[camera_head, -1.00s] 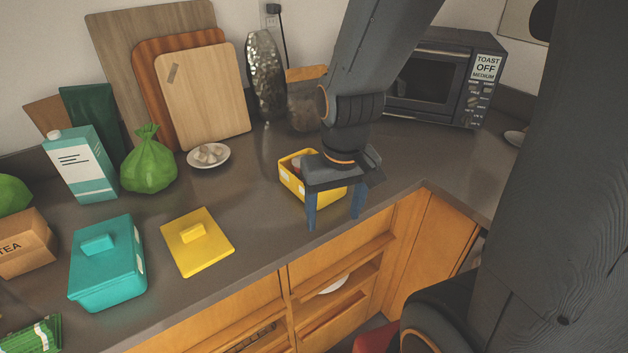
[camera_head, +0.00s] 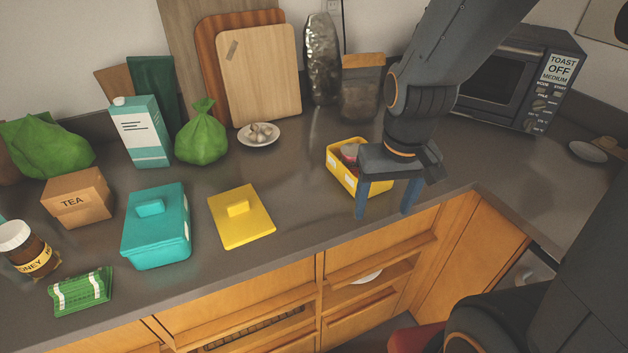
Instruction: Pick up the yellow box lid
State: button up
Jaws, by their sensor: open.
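The yellow box lid (camera_head: 252,226) lies flat on the grey counter, with its raised handle (camera_head: 238,208) facing up. The open yellow box (camera_head: 339,177) stands to its right on the counter with some items inside, partly hidden behind my gripper. My gripper (camera_head: 388,213) points down with its two blue fingers apart and nothing between them. It is in front of the yellow box, to the right of the lid and apart from it.
A teal lidded box (camera_head: 157,240) stands close left of the lid. Behind are a green bag (camera_head: 202,138), a carton (camera_head: 142,133), a plate (camera_head: 272,138) and cutting boards (camera_head: 262,85). A microwave (camera_head: 505,80) is at the right. The counter between lid and yellow box is clear.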

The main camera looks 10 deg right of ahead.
aim_at(241, 218)
jog(key=z, duration=0.1)
jog(key=k, duration=1)
jog(key=u, duration=0.9)
jog(key=i, duration=1.1)
jog(key=z, duration=0.2)
